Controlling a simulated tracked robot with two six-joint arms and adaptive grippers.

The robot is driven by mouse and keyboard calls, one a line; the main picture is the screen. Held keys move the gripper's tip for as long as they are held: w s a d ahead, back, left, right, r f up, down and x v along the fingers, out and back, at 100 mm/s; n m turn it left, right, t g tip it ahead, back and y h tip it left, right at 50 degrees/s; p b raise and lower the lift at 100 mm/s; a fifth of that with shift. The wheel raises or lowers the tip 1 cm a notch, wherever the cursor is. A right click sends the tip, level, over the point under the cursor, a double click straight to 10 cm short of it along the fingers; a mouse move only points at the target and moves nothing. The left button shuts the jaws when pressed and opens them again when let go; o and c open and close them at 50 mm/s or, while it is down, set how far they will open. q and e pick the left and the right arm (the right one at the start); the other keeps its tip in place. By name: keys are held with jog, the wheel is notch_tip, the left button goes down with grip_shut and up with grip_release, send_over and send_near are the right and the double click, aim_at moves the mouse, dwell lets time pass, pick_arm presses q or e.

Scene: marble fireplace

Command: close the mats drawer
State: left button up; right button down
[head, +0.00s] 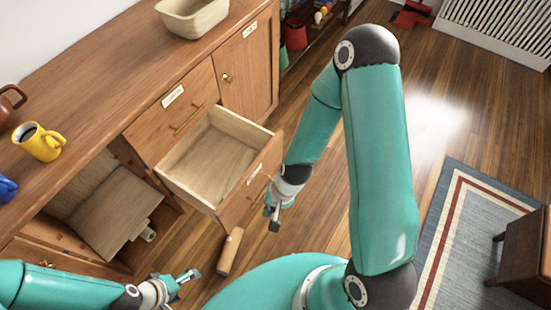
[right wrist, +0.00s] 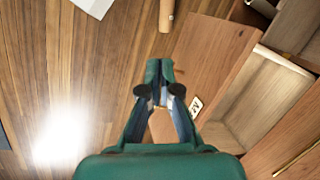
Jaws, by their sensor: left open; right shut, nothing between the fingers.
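The mats drawer (head: 252,185) is a wooden drawer pulled well out from the cabinet, and its inside looks empty. Its front panel (right wrist: 213,62) also shows in the right wrist view, with a white label (right wrist: 196,106) whose text is partly hidden. My right gripper (head: 273,214) is shut and empty, just outside the drawer front near its lower edge. It points at the front in the right wrist view (right wrist: 160,85); I cannot tell whether it touches. My left gripper (head: 188,283) is open and empty, low in front of the cabinet, away from the drawer.
A brown cylinder (head: 230,252) lies on the floor below the drawer. An open compartment (head: 105,205) is left of the drawer. A yellow mug (head: 38,143) and a beige bin (head: 192,16) stand on the cabinet top. A rug (head: 460,235) lies at the right.

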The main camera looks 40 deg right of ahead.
jog(key=w+d+f+m+t+b, duration=0.2)
jog(key=w+d+f+m+b, duration=0.15)
jog(key=d+m+b, duration=0.75)
jog(key=w+d+r+m+t+b, duration=0.3)
jog(key=d+r+m+t+b, duration=0.3)
jog(key=m+b, duration=0.45)
jog(key=m+g+b, duration=0.1)
jog(key=b, duration=0.1)
send_near(268, 154)
jog(key=x, duration=0.5)
jog(key=shift+s+f, duration=0.3)
jog(key=shift+f, duration=0.05)
jog(key=shift+w+a, duration=0.3)
jog(key=shift+w, duration=0.45)
pick_arm(q)
notch_tip(268, 154, down, 27)
jog(key=shift+r, duration=0.15)
